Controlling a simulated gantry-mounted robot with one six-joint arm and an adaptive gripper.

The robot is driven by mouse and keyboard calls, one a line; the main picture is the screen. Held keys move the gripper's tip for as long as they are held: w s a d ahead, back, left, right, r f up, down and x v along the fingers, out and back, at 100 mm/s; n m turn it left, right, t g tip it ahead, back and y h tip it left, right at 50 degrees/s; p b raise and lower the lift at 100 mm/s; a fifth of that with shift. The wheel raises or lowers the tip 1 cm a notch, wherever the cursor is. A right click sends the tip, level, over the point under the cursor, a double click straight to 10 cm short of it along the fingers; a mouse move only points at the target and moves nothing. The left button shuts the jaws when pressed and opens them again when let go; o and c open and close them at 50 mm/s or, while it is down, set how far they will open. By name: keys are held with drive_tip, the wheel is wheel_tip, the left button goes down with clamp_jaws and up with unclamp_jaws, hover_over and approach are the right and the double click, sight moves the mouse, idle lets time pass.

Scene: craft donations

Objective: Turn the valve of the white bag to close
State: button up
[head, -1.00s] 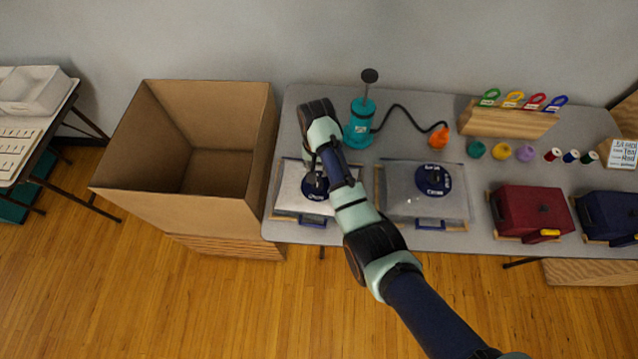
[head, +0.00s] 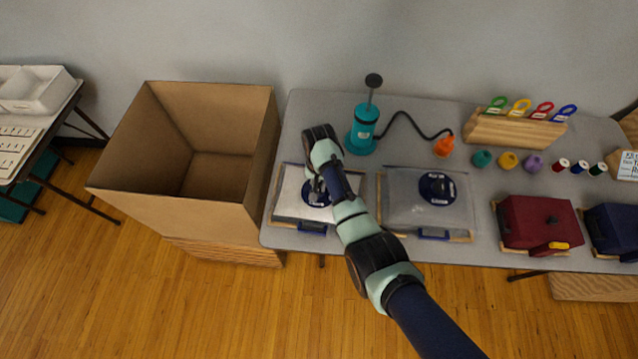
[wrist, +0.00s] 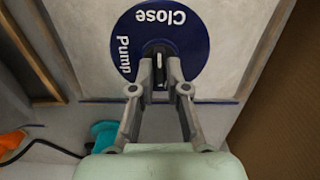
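The white bag (head: 288,207) lies flat near the left end of the grey table. Its round blue valve disc (wrist: 127,45) bears the words "Close" and "Pump" and partly shows in the head view too. In the wrist view, my gripper (wrist: 159,60) has its two fingers close together on either side of the dark valve knob (wrist: 158,48), seemingly against it. The fingers hide part of the knob, so I cannot tell which label it points to. In the head view my arm covers the bag's right side.
A teal pump (head: 363,130) with a black hose and orange nozzle (head: 444,147) stands behind. A grey bag (head: 402,208) with a similar valve lies to the right. A large open cardboard box (head: 165,210) stands to the left. Red and navy bags are farther right.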

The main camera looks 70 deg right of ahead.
sight(319, 186)
clamp_jaws()
drive_tip(key=shift+r+p, duration=0.2)
drive_tip(key=shift+p, duration=0.25)
drive_tip(key=shift+f+m, duration=0.1)
drive_tip(key=shift+m, duration=0.3)
drive_tip(key=shift+f, duration=0.1)
drive_tip(key=o, duration=0.6)
unclamp_jaws()
wheel_tip(319, 186, up, 12)
drive_tip(key=shift+r, duration=0.1)
